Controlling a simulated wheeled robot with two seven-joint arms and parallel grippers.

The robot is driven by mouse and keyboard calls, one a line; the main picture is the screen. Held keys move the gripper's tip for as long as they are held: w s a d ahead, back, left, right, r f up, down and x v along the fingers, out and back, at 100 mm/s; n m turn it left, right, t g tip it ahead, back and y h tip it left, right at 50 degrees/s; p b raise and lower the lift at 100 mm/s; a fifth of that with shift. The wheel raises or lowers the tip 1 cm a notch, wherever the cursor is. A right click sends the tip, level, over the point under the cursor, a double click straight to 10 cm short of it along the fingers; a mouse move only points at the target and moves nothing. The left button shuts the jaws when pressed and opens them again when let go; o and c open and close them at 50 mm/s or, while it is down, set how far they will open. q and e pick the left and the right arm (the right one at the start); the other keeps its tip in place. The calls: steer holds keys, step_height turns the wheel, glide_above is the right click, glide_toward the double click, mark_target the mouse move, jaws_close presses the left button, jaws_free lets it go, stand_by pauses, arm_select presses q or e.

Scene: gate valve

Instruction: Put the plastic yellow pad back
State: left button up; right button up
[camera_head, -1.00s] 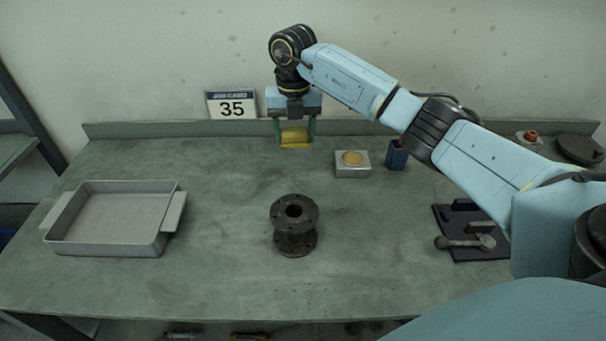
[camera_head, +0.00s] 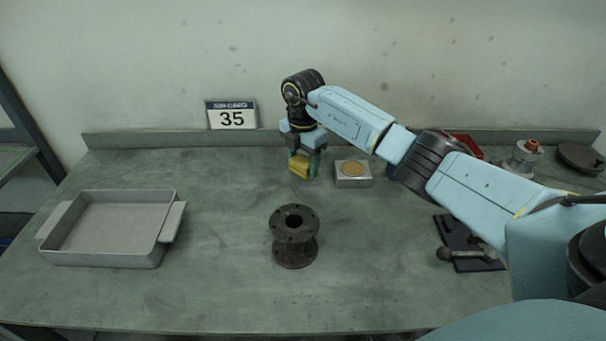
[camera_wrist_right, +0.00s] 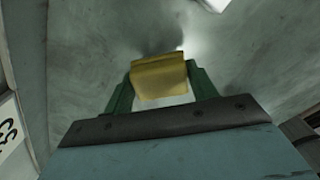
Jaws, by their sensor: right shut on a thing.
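The yellow pad (camera_head: 299,166) is held between the green fingers of my right gripper (camera_head: 305,165), left of the small grey block. In the right wrist view the pad (camera_wrist_right: 160,78) sits tilted between the two fingers of the gripper (camera_wrist_right: 160,85). From these views I cannot tell whether the pad is clear of the table. The small grey block (camera_head: 353,182) has a round tan disc (camera_head: 353,168) on top and stands just right of the gripper. My left gripper is out of view.
A dark flanged pipe piece (camera_head: 294,240) stands mid-table. A grey tray (camera_head: 105,259) is at the left. A sign reading 35 (camera_head: 231,115) stands at the back. A dark tool plate (camera_head: 470,245), a red bin (camera_head: 466,143) and a valve part (camera_head: 524,155) are at the right, partly behind my arm.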

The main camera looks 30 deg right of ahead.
mark_target(303, 183)
steer(key=shift+f, duration=2)
steer(key=shift+f, duration=0.15)
steer(key=o, duration=0.9)
steer(key=shift+o, duration=0.2)
step_height(303, 183, up, 12)
steer(key=shift+r, duration=0.15)
